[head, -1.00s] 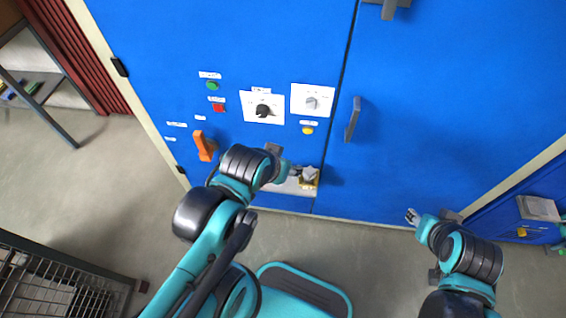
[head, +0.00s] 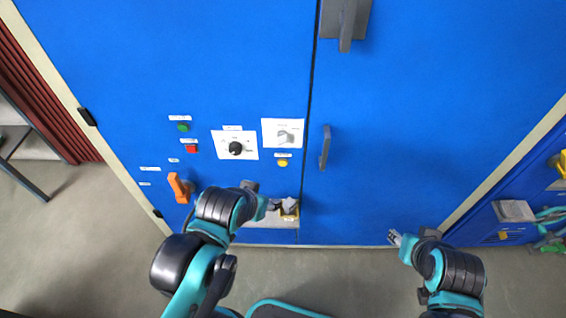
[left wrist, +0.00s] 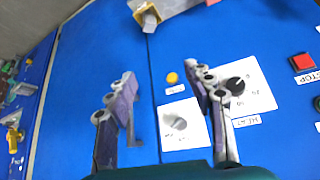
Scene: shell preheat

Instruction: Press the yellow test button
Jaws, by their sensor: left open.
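The yellow test button (head: 283,162) sits on the blue cabinet front, just below a white plate with a grey knob (head: 285,136). In the left wrist view the yellow button (left wrist: 172,78) shows between the two fingers, with a small label beside it. My left gripper (head: 272,206) is open and empty, below and slightly left of the button in the head view. It also shows in the left wrist view (left wrist: 160,78), its fingers spread apart. Contact with the cabinet is not visible. My right gripper (head: 394,238) is low at the right, away from the button; its opening is too small to judge.
A black dial (head: 236,148), a red button (head: 192,149), a green button (head: 183,127) and an orange handle (head: 178,188) lie left of the button. A grey door handle (head: 325,147) stands out to its right. A grey and yellow fitting (head: 290,207) is beside my left gripper.

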